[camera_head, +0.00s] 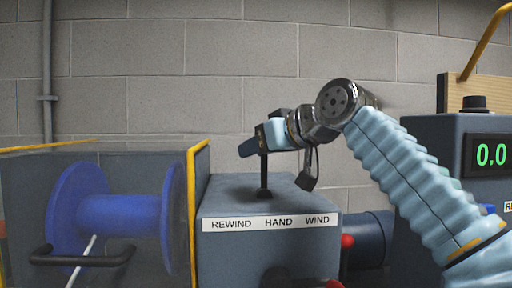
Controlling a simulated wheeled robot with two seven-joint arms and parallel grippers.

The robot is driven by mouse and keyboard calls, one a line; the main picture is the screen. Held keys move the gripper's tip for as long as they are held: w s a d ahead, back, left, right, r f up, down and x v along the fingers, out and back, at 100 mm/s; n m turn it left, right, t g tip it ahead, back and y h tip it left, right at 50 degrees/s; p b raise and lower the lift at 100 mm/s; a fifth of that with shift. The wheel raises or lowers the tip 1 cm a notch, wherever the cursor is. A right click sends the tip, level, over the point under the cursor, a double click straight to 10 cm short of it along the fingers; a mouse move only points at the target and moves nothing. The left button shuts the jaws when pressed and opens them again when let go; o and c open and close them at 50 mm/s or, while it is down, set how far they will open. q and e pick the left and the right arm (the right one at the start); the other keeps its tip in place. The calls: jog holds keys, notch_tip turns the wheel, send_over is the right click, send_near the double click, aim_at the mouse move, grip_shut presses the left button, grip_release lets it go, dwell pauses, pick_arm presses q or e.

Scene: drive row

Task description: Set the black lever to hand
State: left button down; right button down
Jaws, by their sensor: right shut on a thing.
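The black lever (264,176) stands about upright on top of the grey box in the middle of the view. Its foot shows just behind the white label (268,222) reading REWIND, HAND, WIND, a little left of the word HAND. My right gripper (256,143) reaches in from the right and is shut on the lever's upper end. The fingers hide the lever's top. My left gripper is not in view.
A blue spool (120,212) sits behind a clear guard with a yellow edge (198,160) at left, with a black handle (84,256) in front. A red knob (347,241) is right of the box. A grey cabinet with a green 0.0 display (490,155) stands at far right.

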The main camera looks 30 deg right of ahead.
jog(key=shift+r, duration=0.25)
jog(key=c, duration=1)
grip_release()
jog(key=shift+o, duration=1.1)
jog(key=shift+f, duration=0.15)
jog(key=shift+s, duration=0.1)
jog(key=v, duration=1.3)
jog(key=shift+s, duration=0.3)
